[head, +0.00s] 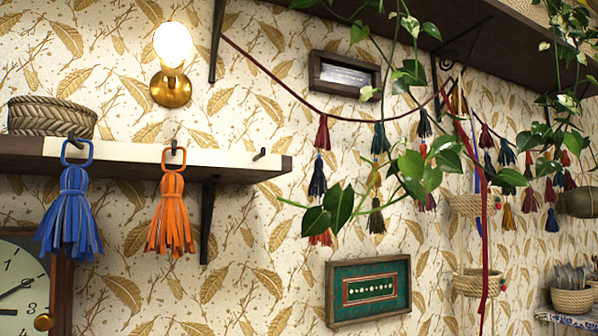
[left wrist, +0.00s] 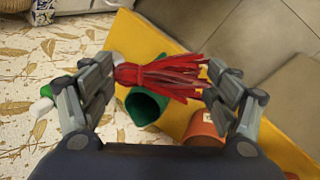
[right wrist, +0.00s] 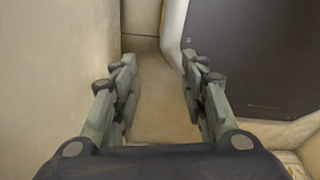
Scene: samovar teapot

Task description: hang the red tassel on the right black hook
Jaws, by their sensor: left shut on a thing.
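The red tassel (left wrist: 160,77) lies crosswise between the fingers of my left gripper (left wrist: 162,84), with its bound head at the left finger and its strands reaching the right finger. My left gripper is shut on it. Its loop cannot be made out. In the head view the right black hook (head: 259,154) is bare at the right end of the shelf front. A blue tassel (head: 70,215) hangs on the left hook and an orange tassel (head: 172,215) on the middle hook. My right gripper (right wrist: 160,75) is open and empty. Neither gripper shows in the head view.
The hooks are on a shelf edge (head: 215,158) with a basket (head: 52,117) on top. A lit wall lamp (head: 171,65) is above. Garlands and leafy vines hang to the right. Below my left gripper are a yellow surface (left wrist: 185,118), a green cup (left wrist: 146,107) and an orange-brown pot (left wrist: 203,128).

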